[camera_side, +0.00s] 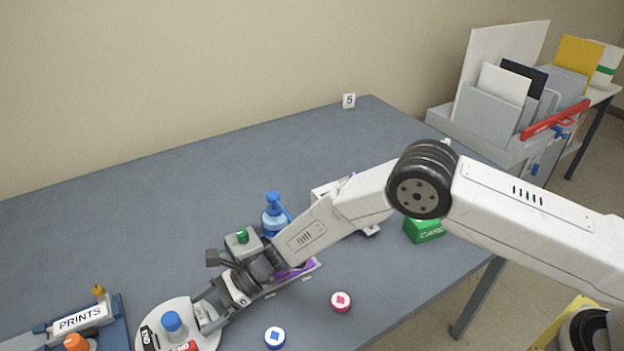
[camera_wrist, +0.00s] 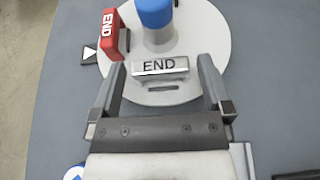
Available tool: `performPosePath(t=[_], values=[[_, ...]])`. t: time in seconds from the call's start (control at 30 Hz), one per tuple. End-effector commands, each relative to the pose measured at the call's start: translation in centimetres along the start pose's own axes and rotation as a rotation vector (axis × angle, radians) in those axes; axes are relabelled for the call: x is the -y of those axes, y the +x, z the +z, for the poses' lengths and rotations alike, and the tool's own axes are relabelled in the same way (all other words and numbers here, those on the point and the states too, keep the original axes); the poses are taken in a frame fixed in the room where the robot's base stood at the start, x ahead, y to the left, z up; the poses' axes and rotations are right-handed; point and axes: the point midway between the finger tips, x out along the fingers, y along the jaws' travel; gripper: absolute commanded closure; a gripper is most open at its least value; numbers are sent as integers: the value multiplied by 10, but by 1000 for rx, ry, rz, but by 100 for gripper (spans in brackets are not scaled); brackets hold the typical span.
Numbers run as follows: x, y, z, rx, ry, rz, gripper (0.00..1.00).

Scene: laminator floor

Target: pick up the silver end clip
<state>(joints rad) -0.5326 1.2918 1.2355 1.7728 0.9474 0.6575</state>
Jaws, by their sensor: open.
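The silver end clip (camera_wrist: 160,67), marked END, sits near the rim of a white round plate (camera_wrist: 210,25) in the wrist view. My gripper (camera_wrist: 161,72) is open, with one finger on each side of the clip and visible gaps between. In the side view my gripper (camera_side: 206,312) is low over the plate's right edge (camera_side: 207,341), and its fingers mostly hide the clip. I cannot tell the fingertips' height over the plate.
A blue knob (camera_wrist: 155,12) stands on the plate just beyond the clip. A red END clip (camera_wrist: 112,34) is at the plate's left side, with a black piece (camera_wrist: 90,54) beside it. A blue bottle (camera_side: 274,222) and a green-topped grey box (camera_side: 243,244) stand behind my wrist.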

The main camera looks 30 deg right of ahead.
Motion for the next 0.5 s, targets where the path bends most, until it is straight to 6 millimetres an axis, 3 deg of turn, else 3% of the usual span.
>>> performPosePath(t=[0.1, 0.13, 0.37, 0.5], values=[[0, 0, 0, 0, 0, 0, 0], [0, 0, 0, 0, 0, 0, 6], [0, 0, 0, 0, 0, 0, 79], [0, 0, 0, 0, 0, 0, 80]])
